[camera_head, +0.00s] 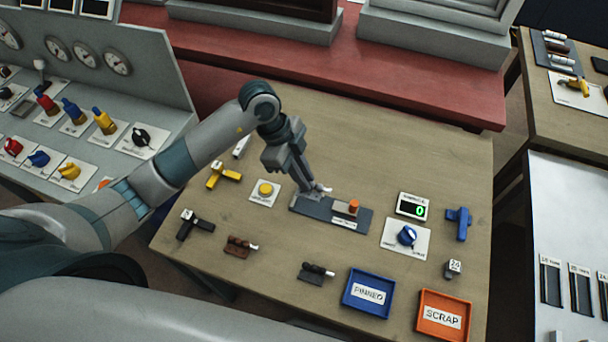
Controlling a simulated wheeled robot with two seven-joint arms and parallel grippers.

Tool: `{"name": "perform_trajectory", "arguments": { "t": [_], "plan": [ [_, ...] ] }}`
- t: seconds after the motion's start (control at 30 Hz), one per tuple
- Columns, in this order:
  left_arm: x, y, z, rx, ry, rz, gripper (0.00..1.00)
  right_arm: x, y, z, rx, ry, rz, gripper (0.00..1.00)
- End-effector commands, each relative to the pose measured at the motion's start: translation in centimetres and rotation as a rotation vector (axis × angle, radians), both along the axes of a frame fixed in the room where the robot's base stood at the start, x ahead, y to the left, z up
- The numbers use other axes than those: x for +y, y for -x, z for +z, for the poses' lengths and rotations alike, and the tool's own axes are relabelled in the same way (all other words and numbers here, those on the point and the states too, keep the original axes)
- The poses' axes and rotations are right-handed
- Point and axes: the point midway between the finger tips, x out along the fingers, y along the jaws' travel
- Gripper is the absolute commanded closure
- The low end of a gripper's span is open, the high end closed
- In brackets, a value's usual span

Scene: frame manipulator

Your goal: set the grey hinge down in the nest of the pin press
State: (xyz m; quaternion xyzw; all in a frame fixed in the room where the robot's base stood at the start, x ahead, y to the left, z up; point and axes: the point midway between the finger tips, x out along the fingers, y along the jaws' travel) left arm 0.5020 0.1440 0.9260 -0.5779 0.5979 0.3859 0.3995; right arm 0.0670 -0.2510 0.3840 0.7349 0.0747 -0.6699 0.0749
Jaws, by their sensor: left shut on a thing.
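The pin press (343,222) is a dark grey base near the middle of the wooden table, with a grey block and an orange top (353,206) at its right end. My left gripper (315,188) points down over the left part of the press. It is shut on the grey hinge (323,187), of which only a small light bit shows beside the fingertips. The fingers hide the rest of the hinge and much of the nest. I cannot tell whether the hinge touches the nest. My right gripper is not in view.
Yellow (222,175), black (192,222), brown (240,246), dark (316,272) and blue (458,222) pieces lie around the press. A yellow button (265,190) stands close left. A blue knob (407,235) and counter (412,207) stand right. Blue PINNED (347,301) and orange SCRAP (421,328) trays sit in front.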

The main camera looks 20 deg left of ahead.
Motion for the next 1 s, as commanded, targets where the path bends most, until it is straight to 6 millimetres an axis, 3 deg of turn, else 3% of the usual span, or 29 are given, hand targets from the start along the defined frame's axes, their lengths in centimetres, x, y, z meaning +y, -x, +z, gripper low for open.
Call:
{"name": "perform_trajectory", "arguments": {
  "t": [0.63, 1.0],
  "plan": [
    [0.0, 0.0, -4.1, 0.000, 0.000, 0.000, 1.00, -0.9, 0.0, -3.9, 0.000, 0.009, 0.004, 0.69],
    [0.0, 0.0, -5.9, 0.000, 0.000, 0.000, 1.00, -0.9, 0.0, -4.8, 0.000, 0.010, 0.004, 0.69]
  ]
}}
